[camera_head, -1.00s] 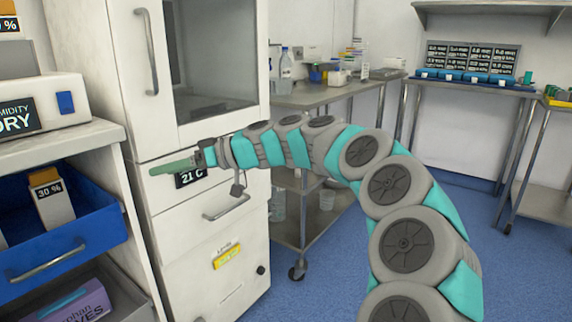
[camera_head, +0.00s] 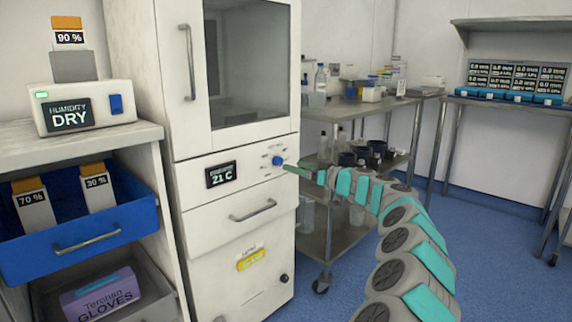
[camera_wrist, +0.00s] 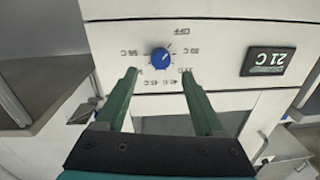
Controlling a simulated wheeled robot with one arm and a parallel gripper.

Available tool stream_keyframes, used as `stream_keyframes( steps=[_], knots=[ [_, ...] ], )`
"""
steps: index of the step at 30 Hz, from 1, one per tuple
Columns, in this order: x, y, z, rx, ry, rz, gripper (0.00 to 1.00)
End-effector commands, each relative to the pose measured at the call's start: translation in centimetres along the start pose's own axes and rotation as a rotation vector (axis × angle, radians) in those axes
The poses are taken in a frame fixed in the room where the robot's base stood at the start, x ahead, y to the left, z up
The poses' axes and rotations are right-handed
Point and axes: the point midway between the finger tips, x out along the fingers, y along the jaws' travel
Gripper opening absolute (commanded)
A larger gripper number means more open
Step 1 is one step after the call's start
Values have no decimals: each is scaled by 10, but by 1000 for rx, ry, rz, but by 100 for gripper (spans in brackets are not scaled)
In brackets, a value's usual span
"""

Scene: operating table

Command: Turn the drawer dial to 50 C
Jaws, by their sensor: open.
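The blue dial (camera_head: 277,161) is on the upper drawer panel of the white cabinet (camera_head: 240,190), right of a black display (camera_head: 221,174) reading 21 C. In the wrist view the dial (camera_wrist: 161,58) shows upside down with printed marks around it, including OFF; the other marks are too small to read surely. The display also shows there (camera_wrist: 268,61). My gripper (camera_wrist: 160,72) is open, its two green fingers apart, with the dial seen between and just beyond the tips. In the head view my gripper (camera_head: 294,170) is just right of the dial. Contact is not visible.
A drawer handle (camera_head: 253,211) sits below the dial. A steel cart (camera_head: 340,246) with bottles and cups stands close on the right. At left are a blue drawer (camera_head: 80,240) with humidity boxes and a humidity unit (camera_head: 84,105) reading DRY.

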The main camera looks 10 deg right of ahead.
Motion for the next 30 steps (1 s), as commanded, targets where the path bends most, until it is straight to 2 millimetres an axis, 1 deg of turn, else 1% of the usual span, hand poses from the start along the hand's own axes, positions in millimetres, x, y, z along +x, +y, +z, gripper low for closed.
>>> stream_keyframes(
  steps=[1, 8, 15, 21, 28, 29, 30],
  knots=[
    [7, -1, 0, -3, -3, -1, 70],
    [33, -1, 2, 1, -4, -2, 70],
    [50, 0, 1, 0, -3, 1, 70],
    [56, -1, 0, 1, -1, -1, 70],
    [56, -1, 0, 1, -1, -1, 70],
    [56, -1, 0, 1, -1, -1, 69],
    [56, -1, 0, 1, -1, -1, 65]
  ],
)
